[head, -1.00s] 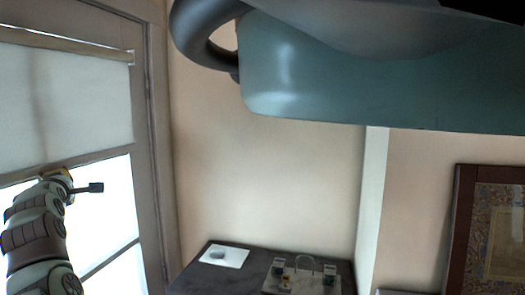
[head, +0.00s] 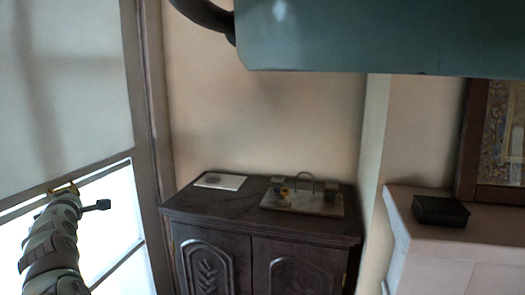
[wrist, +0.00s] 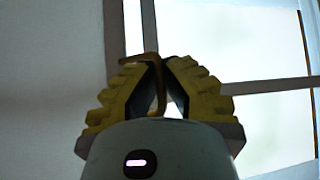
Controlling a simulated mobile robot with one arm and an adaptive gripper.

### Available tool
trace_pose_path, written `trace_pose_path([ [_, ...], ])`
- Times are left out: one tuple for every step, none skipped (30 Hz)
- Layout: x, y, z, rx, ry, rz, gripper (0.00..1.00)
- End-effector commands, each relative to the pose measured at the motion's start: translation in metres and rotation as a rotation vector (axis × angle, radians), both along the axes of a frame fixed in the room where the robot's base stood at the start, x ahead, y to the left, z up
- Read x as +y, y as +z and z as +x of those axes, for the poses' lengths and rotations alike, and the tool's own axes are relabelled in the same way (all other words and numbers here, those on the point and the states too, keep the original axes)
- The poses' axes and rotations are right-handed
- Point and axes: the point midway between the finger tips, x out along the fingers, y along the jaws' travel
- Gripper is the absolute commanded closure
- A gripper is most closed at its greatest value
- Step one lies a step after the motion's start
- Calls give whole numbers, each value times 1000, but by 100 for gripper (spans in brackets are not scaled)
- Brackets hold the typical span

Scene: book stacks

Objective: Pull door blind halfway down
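The pale door blind (head: 65,85) hangs over the upper glass of the door at the left of the head view. Its lower bar (head: 105,165) crosses above bright uncovered glass. My gripper (head: 64,189) is at this lower bar. In the wrist view, the yellow fingers (wrist: 160,72) of my gripper close together around a thin brownish hooked pull (wrist: 151,64). The blind's pale cloth (wrist: 50,70) fills the left of that view. The exact contact between fingers and pull is dark and partly hidden.
A dark carved cabinet (head: 262,225) stands right of the door frame, with a white sheet (head: 220,181) and a desk set (head: 303,200) on top. A pale ledge (head: 465,238) holds a black box (head: 441,210). A large teal shape (head: 380,40) blocks the top.

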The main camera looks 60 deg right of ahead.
Motion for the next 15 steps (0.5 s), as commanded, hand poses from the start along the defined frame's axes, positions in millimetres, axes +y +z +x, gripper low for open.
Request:
trace_pose_path([
  [0,-11,0,1,0,0,100],
  [0,-14,0,1,0,0,100],
  [0,-17,0,1,0,0,100],
  [0,-18,0,1,0,0,100],
  [0,-20,0,0,0,-1,100],
  [0,-21,0,0,0,-1,100],
  [0,-22,0,0,0,-1,100],
  [0,-22,0,0,0,0,100],
  [0,-23,0,-1,0,0,100],
  [0,-23,0,-1,0,0,100],
  [0,-23,0,-1,0,0,100],
  [0,-22,0,-1,0,0,100],
  [0,-22,0,-1,0,0,100],
  [0,-22,0,-1,-1,-1,100],
  [0,-22,0,-2,0,-1,100],
])
